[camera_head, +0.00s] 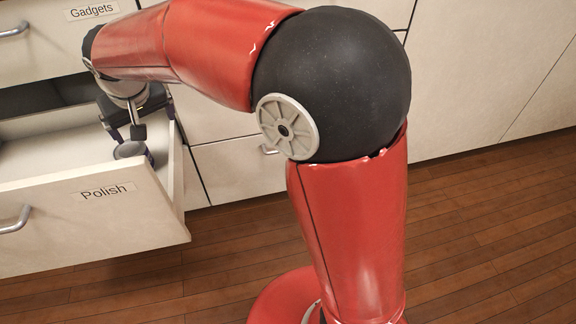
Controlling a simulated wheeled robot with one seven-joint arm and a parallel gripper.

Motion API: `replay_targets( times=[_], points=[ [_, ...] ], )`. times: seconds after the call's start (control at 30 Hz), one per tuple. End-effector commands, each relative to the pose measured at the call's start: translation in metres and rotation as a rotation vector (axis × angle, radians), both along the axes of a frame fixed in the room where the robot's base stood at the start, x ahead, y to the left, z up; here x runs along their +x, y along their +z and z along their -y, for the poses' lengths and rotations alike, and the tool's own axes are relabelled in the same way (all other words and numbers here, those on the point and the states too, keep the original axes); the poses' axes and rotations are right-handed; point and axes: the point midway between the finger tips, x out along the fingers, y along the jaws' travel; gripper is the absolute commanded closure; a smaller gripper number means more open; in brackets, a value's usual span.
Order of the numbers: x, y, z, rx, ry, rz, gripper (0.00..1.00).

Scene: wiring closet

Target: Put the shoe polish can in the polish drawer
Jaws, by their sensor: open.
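The polish drawer (66,222), pale and labelled "Polish", is pulled open at the left. My gripper (127,145) points down into the drawer near its right side wall. It is open. A small dark purple can with a grey top (131,150), likely the shoe polish can, is right at the fingertips, inside the drawer. I cannot tell whether it rests on the drawer floor, because the front panel hides its lower part. No clear gap shows between the fingers and the can.
A closed drawer labelled "Gadgets" (60,22) is above the open one. More closed pale cabinet fronts (470,75) stand to the right. The wooden floor (490,225) is clear at the right. The open drawer's front panel and side wall stand close around my gripper.

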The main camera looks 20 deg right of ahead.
Motion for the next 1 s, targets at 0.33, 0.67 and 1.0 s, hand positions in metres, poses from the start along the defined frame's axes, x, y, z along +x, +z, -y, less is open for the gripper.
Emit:
replay_targets(
  times=[0.33,0.67,1.0],
  points=[
    [-0.122,0.037,0.199,0.003,-0.204,0.056,0.07],
    [-0.222,0.002,0.264,0.02,-0.317,0.085,0.07],
    [-0.232,-0.004,0.268,0.023,-0.325,0.085,0.07]
  ],
)
